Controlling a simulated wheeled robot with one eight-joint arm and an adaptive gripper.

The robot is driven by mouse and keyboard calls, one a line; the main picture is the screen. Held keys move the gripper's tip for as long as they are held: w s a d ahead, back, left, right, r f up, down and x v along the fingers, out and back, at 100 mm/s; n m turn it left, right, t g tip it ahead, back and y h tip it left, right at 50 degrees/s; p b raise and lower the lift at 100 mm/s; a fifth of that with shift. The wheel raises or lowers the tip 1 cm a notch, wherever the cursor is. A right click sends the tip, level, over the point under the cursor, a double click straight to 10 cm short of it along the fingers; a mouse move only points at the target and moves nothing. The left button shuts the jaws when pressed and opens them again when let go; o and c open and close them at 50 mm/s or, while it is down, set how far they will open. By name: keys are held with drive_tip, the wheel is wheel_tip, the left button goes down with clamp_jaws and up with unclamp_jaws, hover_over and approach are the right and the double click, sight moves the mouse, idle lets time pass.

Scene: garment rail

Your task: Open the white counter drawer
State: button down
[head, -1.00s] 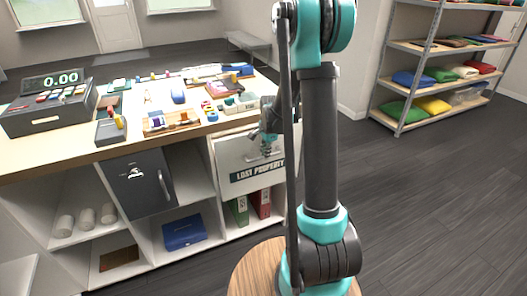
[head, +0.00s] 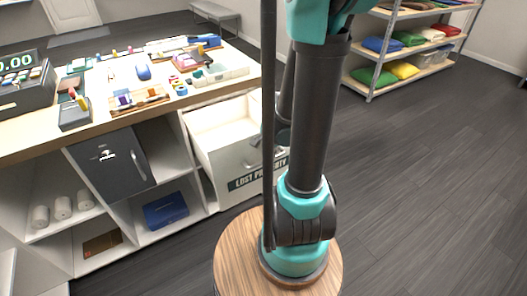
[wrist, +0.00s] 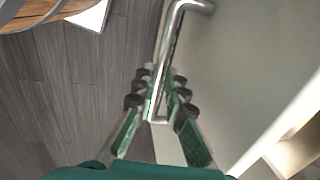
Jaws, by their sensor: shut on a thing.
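The white counter drawer (head: 226,130) stands pulled out from the counter in the head view, and its inside shows from above. Its front carries a "LOST PROPERTY" label (head: 250,180). In the wrist view the drawer front (wrist: 250,60) fills the right side, and its metal bar handle (wrist: 170,60) runs down between my fingers. My gripper (wrist: 160,98) is shut on the handle, with fingers on both sides of it. In the head view my arm hides the gripper and part of the drawer front.
The counter (head: 130,118) holds a till (head: 24,88), a card reader (head: 75,112) and small sewing items. A dark cabinet door (head: 112,165) with a handle is left of the drawer. Shelving (head: 400,55) stands back right. Floor at right is clear.

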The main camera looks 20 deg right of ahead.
idle(0.3)
drive_tip(key=c, duration=1.6)
unclamp_jaws()
drive_tip(key=shift+r, duration=0.1)
drive_tip(key=shift+s+d+r, duration=0.1)
drive_tip(key=shift+s+r, duration=0.3)
drive_tip(key=shift+r, duration=1.55)
drive_tip(key=shift+s+d+r, duration=0.1)
drive_tip(key=shift+s+r, duration=0.25)
drive_tip(key=shift+r, duration=1.55)
drive_tip(key=shift+s+d+r, duration=0.1)
drive_tip(key=shift+s+r, duration=0.3)
drive_tip(key=shift+r, duration=1.55)
drive_tip(key=shift+s+a+f+n+t, duration=0.35)
drive_tip(key=shift+s+a+f+n, duration=0.65)
drive_tip(key=shift+n, duration=1.55)
drive_tip(key=shift+s+a+f+n+t, duration=0.3)
drive_tip(key=shift+a+f+n, duration=0.45)
drive_tip(key=shift+f+n, duration=1.35)
drive_tip(key=shift+s+a+f+n+t, duration=0.35)
drive_tip(key=shift+s+a+f+n, duration=0.35)
drive_tip(key=shift+n, duration=2.35)
